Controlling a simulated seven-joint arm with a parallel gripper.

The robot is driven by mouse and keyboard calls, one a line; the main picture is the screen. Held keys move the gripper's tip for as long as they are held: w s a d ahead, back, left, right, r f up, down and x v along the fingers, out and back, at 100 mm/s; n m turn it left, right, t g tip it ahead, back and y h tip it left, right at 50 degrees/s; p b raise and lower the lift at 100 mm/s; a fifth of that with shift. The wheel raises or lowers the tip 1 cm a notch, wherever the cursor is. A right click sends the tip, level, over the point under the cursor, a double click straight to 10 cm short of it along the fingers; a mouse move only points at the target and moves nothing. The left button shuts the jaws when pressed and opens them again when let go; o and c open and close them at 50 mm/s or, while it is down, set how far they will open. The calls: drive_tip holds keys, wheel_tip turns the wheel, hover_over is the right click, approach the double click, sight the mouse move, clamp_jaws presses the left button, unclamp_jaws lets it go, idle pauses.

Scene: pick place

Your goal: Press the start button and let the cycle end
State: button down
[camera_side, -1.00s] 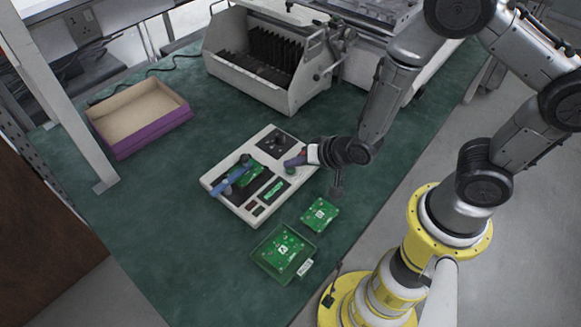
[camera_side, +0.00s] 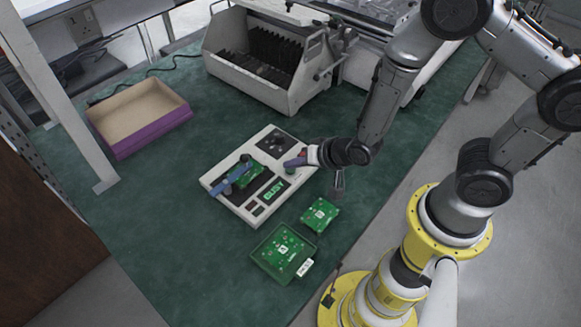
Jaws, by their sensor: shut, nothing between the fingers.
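The white test machine (camera_side: 222,204) lies on the green mat, with a blue bar (camera_side: 233,178) across a green circuit board (camera_side: 250,175) at its left. Its small display (camera_side: 274,190) is lit green and seems to read BUSY. Dark keys (camera_side: 256,208) sit at its front corner. My gripper (camera_side: 294,163) is shut and empty, with its fingertips low over the machine's right edge. The fingers cover the spot beneath them, so I cannot tell whether they touch a button.
A loose green board (camera_side: 319,215) and a green tray (camera_side: 262,268) holding a board and white label lie in front of the machine. A purple-sided open box (camera_side: 150,137) is at the left. A white slotted rack (camera_side: 262,87) stands behind. The left front mat is clear.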

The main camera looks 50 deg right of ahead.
sight(294, 174)
drive_tip(key=shift+r, duration=0.7)
wheel_tip(294, 174, up, 5)
idle(0.5)
idle(0.3)
